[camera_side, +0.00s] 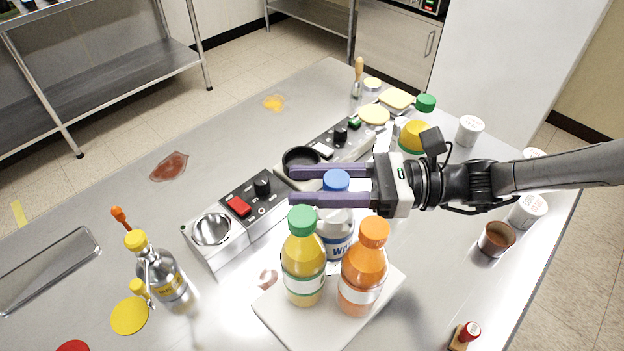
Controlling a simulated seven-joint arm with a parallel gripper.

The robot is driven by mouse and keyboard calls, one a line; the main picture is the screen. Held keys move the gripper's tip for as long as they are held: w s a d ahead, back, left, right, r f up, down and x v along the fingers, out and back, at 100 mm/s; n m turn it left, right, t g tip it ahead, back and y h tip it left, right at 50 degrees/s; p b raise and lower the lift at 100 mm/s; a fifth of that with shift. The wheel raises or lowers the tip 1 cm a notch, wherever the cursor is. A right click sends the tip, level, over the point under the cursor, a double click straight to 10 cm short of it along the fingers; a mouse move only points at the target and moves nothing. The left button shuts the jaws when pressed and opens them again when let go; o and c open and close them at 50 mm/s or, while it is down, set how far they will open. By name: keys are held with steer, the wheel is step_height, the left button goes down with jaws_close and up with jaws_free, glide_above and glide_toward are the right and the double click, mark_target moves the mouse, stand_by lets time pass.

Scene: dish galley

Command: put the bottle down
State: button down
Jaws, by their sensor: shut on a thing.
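My gripper (305,186) reaches in from the right with its fingers level, shut on the blue-capped bottle (338,222). The fingers sit either side of the bottle near its blue cap. This bottle has a pale body and a label with dark lettering. Its base is partly hidden behind a yellow bottle with a green cap (303,262) and an orange bottle with an orange cap (362,272). Both of those stand upright on a white board (309,336). I cannot tell whether the held bottle touches the board or the table.
Two hotplate-like units with knobs (262,187) run behind the gripper, with a small black pan (301,160). A clear bottle (160,272) stands at left. A brown cup (496,239) and white-lidded jars (527,210) stand at right.

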steer(key=c, duration=0.7)
jaws_free()
steer(key=shift+f, duration=0.15)
steer(key=shift+c, duration=0.2)
steer(key=shift+d+r, duration=0.2)
steer(key=shift+d, duration=0.1)
steer(key=d, duration=1.1)
steer(key=shift+d, duration=0.25)
